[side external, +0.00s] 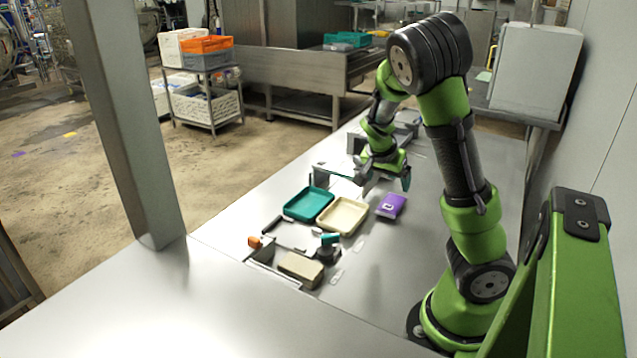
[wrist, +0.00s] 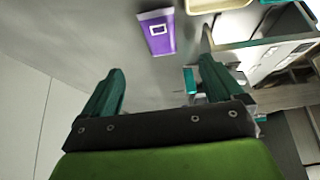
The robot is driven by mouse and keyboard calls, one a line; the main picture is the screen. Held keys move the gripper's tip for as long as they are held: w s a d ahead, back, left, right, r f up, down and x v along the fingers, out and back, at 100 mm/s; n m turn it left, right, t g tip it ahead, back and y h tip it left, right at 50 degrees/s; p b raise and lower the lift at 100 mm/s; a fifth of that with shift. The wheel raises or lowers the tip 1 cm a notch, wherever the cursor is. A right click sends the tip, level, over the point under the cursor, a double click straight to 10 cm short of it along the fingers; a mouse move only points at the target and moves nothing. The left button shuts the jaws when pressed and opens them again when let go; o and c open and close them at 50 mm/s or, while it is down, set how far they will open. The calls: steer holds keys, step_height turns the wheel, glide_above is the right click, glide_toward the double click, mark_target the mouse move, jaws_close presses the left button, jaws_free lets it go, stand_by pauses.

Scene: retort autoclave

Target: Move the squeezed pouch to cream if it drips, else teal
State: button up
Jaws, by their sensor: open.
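A purple pouch (side external: 391,206) with a small white label lies flat on the steel table, right of the cream tray (side external: 343,216). The teal tray (side external: 308,204) stands left of the cream tray; both look empty. In the wrist view the pouch (wrist: 157,31) lies beyond the fingertips, and an edge of the cream tray (wrist: 215,4) shows at the top. My gripper (side external: 384,183) is open and empty, above the table behind the pouch and apart from it. Its two teal fingers are spread in the wrist view (wrist: 160,75). I cannot tell whether the pouch drips.
A tan block (side external: 301,270) sits in front of the trays, beside a small dark fixture with a teal top (side external: 329,246). An orange-tipped part (side external: 255,242) is to its left. A grey post (side external: 125,120) rises at the left.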

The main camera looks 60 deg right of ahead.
glide_toward(392, 202)
steer(key=x, duration=0.4)
steer(key=shift+a+f, duration=0.2)
steer(key=shift+d+x, duration=0.15)
steer(key=shift+x, duration=1.15)
steer(key=shift+d+x, duration=0.15)
steer(key=shift+x, duration=1.1)
steer(key=shift+r, duration=0.15)
steer(key=shift+r, duration=0.1)
steer(key=c, duration=1.3)
